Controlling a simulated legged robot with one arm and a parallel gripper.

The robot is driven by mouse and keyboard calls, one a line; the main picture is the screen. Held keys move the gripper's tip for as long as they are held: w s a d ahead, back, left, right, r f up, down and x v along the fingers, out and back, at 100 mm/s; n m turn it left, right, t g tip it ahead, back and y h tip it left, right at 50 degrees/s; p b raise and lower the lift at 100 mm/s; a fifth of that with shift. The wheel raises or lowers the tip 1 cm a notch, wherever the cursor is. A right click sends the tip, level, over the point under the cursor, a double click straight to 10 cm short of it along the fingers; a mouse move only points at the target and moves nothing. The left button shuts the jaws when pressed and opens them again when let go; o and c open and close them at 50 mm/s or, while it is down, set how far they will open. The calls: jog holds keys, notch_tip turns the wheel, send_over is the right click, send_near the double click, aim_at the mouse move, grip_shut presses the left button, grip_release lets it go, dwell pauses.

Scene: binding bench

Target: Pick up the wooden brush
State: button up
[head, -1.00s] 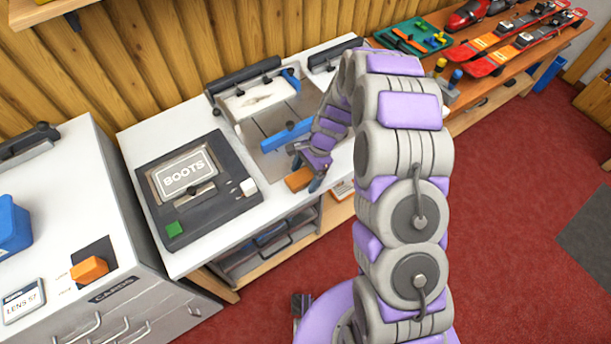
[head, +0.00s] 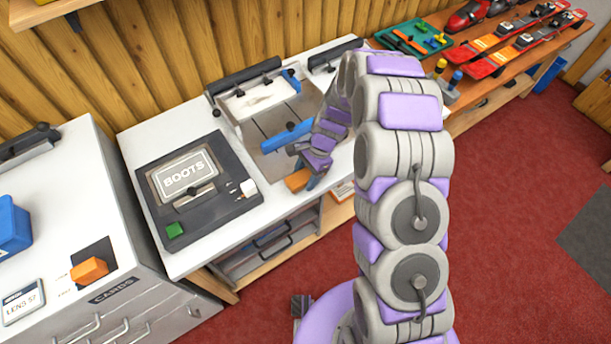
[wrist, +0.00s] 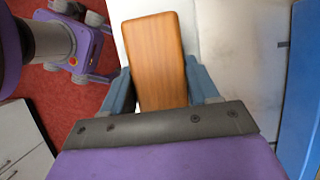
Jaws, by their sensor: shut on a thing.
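The wooden brush (wrist: 160,58) shows in the wrist view as an orange-brown wooden block with rounded corners. My gripper (wrist: 162,88) has its two blue-grey fingers on either side of the block and is shut on it. In the head view the brush (head: 297,180) is a small orange block at the front edge of the white bench, below the end of my arm. My gripper (head: 312,180) is partly hidden there by my own arm links. I cannot tell whether the brush touches the bench top.
A metal tray with a blue bar (head: 287,136) stands behind the gripper. A dark panel marked BOOTS (head: 190,175) lies to its left. A grey cabinet (head: 60,225) with an orange switch (head: 89,269) stands further left. Skis (head: 525,45) lie on the right bench. Red floor is open at right.

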aim_at(301, 177)
jog(key=shift+r, duration=0.4)
notch_tip(301, 177, up, 4)
jog(key=shift+f+p, duration=0.1)
jog(key=shift+p, duration=0.45)
jog(key=s+d+p, duration=0.1)
jog(key=s+d, duration=0.1)
jog(key=s, duration=0.5)
jog(key=s+d+p, duration=0.1)
jog(key=s+d, duration=0.2)
jog(key=s, duration=0.5)
jog(key=shift+d+r+p, duration=0.2)
jog(key=shift+r+p, duration=0.1)
jog(key=shift+r, duration=0.15)
jog(key=shift+s, duration=0.1)
